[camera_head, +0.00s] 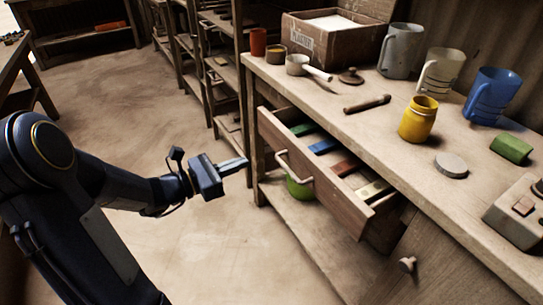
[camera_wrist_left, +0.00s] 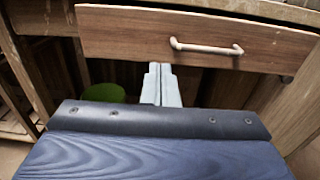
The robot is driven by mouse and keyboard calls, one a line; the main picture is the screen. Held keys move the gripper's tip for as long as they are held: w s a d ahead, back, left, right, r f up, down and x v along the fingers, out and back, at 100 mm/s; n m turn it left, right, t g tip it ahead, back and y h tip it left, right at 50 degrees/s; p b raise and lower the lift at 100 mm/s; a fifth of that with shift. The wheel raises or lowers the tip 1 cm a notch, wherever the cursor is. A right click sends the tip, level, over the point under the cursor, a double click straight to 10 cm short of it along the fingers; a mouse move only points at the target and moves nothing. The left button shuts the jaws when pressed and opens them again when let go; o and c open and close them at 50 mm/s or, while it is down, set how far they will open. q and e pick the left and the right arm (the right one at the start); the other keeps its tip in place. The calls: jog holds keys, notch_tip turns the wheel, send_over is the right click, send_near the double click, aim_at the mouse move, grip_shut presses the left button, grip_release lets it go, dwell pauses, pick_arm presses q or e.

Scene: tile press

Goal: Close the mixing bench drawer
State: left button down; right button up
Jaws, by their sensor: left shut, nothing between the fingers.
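The mixing bench drawer (camera_head: 312,181) is pulled out from under the bench top, with several coloured blocks inside. Its pale bar handle (camera_head: 293,168) is on the wooden front. In the left wrist view the drawer front (camera_wrist_left: 130,35) spans the upper part, with the handle (camera_wrist_left: 206,47) right of centre. My left gripper (camera_head: 245,161) is shut and empty, apart from the drawer, to the left of its front in the head view. In the left wrist view the fingertips (camera_wrist_left: 158,68) show just below the drawer front's lower edge, left of the handle. My right gripper is not in view.
The bench top (camera_head: 345,124) holds a wooden box (camera_head: 330,45), a grey jug (camera_head: 400,50), a blue jug (camera_head: 492,96), a yellow jar (camera_head: 418,120) and a green block (camera_head: 511,148). A green bowl (camera_head: 300,189) sits below the drawer. Open floor (camera_head: 220,235) lies in front.

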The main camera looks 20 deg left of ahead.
aim_at(283, 149)
pick_arm(q)
jog(key=b+x, duration=0.1)
jog(key=x, duration=0.8)
jog(key=shift+d+b, duration=0.15)
jog(key=shift+b, duration=0.2)
jog(key=shift+w+d, duration=0.2)
jog(key=shift+w, duration=0.05)
jog(key=shift+w, duration=0.1)
jog(key=b+x, duration=0.2)
jog(key=x, duration=1)
jog(key=shift+w+d, duration=0.15)
jog(key=shift+d, duration=0.05)
jog(key=shift+r, duration=0.25)
